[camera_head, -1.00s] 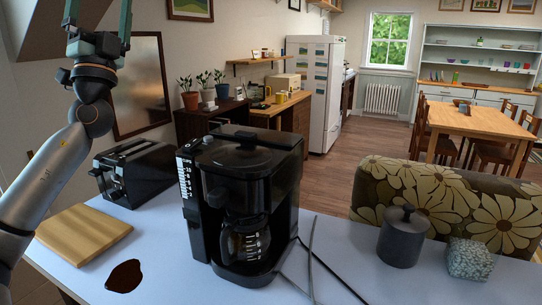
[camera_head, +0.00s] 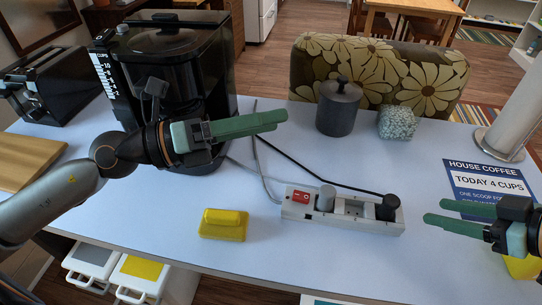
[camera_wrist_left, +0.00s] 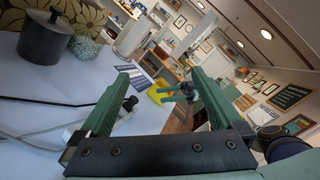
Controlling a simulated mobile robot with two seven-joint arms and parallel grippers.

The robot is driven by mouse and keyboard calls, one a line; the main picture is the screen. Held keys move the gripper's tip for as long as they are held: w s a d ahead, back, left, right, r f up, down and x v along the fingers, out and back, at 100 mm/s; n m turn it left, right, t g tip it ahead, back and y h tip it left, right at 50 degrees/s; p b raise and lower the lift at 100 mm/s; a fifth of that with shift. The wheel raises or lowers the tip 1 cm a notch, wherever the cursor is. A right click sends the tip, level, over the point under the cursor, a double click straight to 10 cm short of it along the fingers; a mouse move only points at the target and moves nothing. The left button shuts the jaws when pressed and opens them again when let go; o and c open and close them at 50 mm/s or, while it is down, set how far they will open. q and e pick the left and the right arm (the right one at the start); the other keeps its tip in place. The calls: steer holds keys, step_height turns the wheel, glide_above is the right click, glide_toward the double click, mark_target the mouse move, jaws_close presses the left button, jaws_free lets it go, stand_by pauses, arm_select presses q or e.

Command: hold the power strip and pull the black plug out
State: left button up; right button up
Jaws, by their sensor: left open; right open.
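The white power strip (camera_head: 342,211) lies on the table, with a red switch (camera_head: 301,197) at its left end. The black plug (camera_head: 388,207) sits in the strip's right end, and a grey plug (camera_head: 326,198) sits nearer the switch. My left gripper (camera_head: 284,117) is open and empty, behind and left of the strip, apart from it. My right gripper (camera_head: 434,211) is open and empty, a short way right of the black plug, its fingers pointing left. In the left wrist view the black plug (camera_wrist_left: 130,103) shows between my left gripper's fingers (camera_wrist_left: 162,76), farther off.
A yellow sponge-like block (camera_head: 223,224) lies left of the strip. A coffee maker (camera_head: 180,60), a grey canister (camera_head: 339,107) and a speckled block (camera_head: 397,123) stand behind. A blue coffee sign (camera_head: 488,184) lies at the right. Cables run back from the strip.

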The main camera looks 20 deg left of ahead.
arm_select(q)
steer(key=s+d+f+m+g, duration=0.4)
steer(key=s+d+f, duration=0.1)
steer(key=m+g+y, duration=0.1)
steer(key=m+g, duration=0.1)
steer(key=m, duration=0.3)
glide_above(293, 195)
steer(key=s+a, duration=0.3)
steer(key=s, duration=0.1)
step_height(293, 195, down, 8)
steer(key=f, duration=0.1)
steer(key=w+f+m, duration=0.1)
steer(key=w+a+f+m+g, duration=0.1)
steer(key=f+m, duration=0.1)
steer(key=w+f+m+y, duration=0.1)
steer(key=f, duration=0.1)
steer(key=shift+a+f+m+g, duration=0.2)
steer(key=shift+m+g, duration=0.1)
steer(key=shift+g, duration=0.1)
steer(key=shift+w+f+m, duration=0.15)
steer(key=shift+f+m, duration=0.25)
steer(key=shift+f, duration=0.05)
steer(key=shift+g, duration=0.3)
steer(key=x, duration=0.7)
steer(key=shift+d+f, duration=0.1)
jaws_close()
